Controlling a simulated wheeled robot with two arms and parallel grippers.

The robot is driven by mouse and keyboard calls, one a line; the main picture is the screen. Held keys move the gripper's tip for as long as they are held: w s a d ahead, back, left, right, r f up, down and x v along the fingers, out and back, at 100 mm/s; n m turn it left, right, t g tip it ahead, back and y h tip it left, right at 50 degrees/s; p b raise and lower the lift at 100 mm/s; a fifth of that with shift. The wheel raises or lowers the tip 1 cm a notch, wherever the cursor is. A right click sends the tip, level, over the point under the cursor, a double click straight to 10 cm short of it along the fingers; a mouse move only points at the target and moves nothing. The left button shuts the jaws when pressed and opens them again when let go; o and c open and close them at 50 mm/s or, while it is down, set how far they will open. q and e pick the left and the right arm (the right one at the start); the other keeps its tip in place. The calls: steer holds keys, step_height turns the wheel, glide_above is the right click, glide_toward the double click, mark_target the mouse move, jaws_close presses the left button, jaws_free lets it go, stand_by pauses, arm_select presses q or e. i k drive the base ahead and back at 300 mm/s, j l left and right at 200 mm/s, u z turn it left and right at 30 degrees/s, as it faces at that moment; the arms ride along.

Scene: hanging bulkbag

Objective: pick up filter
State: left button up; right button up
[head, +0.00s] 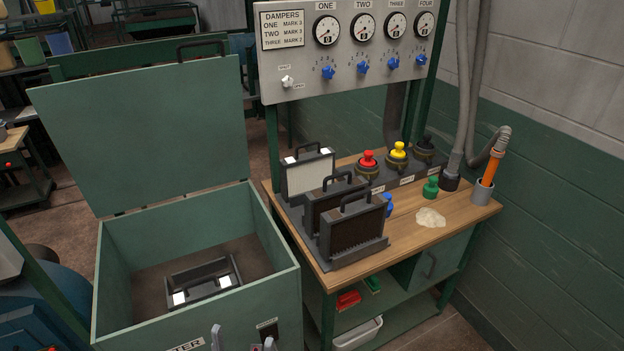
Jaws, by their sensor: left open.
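A dark filter (203,283) with a handle and two white tabs lies inside the open green box (285,283). Three more filters stand upright in a dark rack (376,246) on the workbench. The rear one is a pale-faced filter (312,178) with white tabs. The middle dark filter (317,210) and the front dark filter (352,232) have brown faces and top handles. My left gripper (243,342) shows only as two grey fingertips at the bottom edge, by the box's front. It is open and apart from every filter. My right gripper is out of view.
The box's raised lid (140,135) stands up behind it. A gauge panel (350,50) stands above.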

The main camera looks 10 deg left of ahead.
mark_target(304, 173)
steer(key=u, duration=1.15)
steer(key=l, duration=0.5)
steer(key=k+l+u, duration=0.1)
steer(key=l, duration=0.85)
steer(key=k+u, duration=0.05)
